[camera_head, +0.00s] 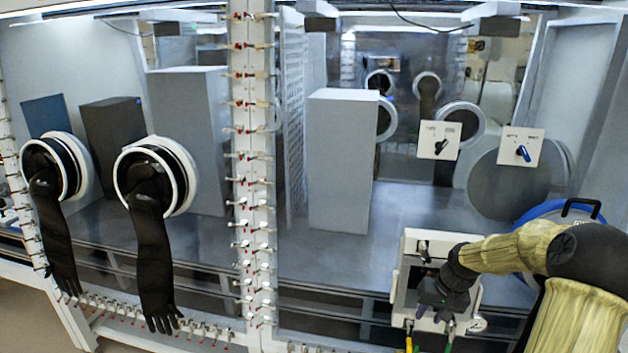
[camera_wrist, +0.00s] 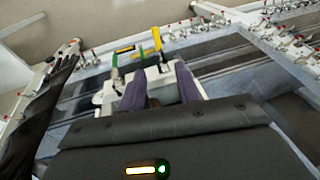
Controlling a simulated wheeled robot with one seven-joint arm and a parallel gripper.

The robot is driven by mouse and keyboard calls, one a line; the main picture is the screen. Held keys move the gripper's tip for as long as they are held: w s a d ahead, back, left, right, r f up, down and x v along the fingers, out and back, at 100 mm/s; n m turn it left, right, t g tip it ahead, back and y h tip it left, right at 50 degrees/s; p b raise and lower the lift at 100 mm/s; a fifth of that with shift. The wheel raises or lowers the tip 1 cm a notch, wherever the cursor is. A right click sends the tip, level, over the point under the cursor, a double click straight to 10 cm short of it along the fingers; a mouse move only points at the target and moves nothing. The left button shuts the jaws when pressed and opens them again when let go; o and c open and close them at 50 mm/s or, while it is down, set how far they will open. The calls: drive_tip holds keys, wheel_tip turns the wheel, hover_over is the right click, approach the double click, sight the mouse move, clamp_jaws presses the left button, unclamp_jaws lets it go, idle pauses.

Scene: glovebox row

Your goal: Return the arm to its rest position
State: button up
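My arm reaches in from the right in the head view, in a tan sleeve with dark joints. My gripper (camera_head: 432,313) hangs at its end, in front of a white-framed box (camera_head: 411,268) on the glovebox front. In the wrist view my gripper (camera_wrist: 161,88) shows two purple fingers spread apart, with nothing seen held between them. The white box also shows behind the fingers in the wrist view (camera_wrist: 107,92). I cannot tell whether the fingers touch it. My arm and gripper hide part of the box.
Two black gloves (camera_head: 152,260) hang from round ports at the left. A post with several clamps (camera_head: 252,180) stands mid-view. Two white switch plates (camera_head: 439,140) are on the right window. A blue-rimmed round door (camera_head: 545,208) with a black handle is close behind my arm.

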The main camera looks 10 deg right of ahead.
drive_tip(key=s+a+r+n, duration=0.1)
drive_tip(key=s+a+r, duration=0.1)
drive_tip(key=s+a, duration=0.7)
drive_tip(key=s+a+r+n+h, duration=0.1)
drive_tip(key=s+a+r+n, duration=0.1)
drive_tip(key=s+a, duration=0.7)
drive_tip(key=shift+s+a+r+n+h, duration=0.25)
drive_tip(key=shift+a+r, duration=0.45)
drive_tip(key=shift+a, duration=0.35)
drive_tip(key=shift+d, duration=0.15)
